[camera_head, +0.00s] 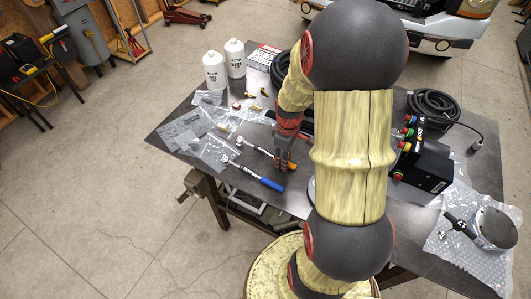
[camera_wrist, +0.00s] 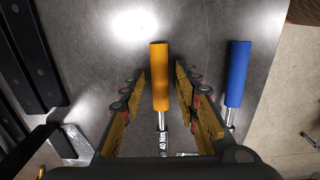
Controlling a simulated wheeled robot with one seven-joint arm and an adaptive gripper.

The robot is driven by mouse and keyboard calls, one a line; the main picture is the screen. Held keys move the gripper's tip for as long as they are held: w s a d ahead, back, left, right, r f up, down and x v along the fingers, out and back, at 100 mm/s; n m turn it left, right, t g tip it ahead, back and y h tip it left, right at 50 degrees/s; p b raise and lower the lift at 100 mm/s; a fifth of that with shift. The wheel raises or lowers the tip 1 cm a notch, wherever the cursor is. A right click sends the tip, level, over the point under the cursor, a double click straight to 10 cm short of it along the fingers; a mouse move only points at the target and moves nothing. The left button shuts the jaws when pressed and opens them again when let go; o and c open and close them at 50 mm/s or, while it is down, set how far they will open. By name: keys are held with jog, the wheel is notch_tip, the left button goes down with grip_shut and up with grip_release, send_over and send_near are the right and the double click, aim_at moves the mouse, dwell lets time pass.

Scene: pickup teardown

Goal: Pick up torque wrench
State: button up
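A torque wrench with an orange handle (camera_wrist: 160,78) lies on the dark table; its shaft carries a "40 Nm" label. In the head view its shaft (camera_head: 252,149) runs left from beneath my gripper (camera_head: 283,165), which partly hides the handle. In the wrist view my gripper (camera_wrist: 161,85) is open, one finger on each side of the orange handle, with narrow visible gaps. A second wrench with a blue handle (camera_wrist: 237,74) lies outside the right finger, apart from it. Its blue handle also shows in the head view (camera_head: 271,184).
The table (camera_head: 325,215) carries plastic bags (camera_head: 213,150), two white bottles (camera_head: 214,71), a black control box (camera_head: 425,165) with coloured buttons and a coiled cable (camera_head: 433,103). Bubble wrap with a round metal part (camera_head: 493,228) lies at the right. Dark bars (camera_wrist: 35,50) lie left of my gripper.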

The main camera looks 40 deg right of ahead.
grip_shut()
dwell(0.6)
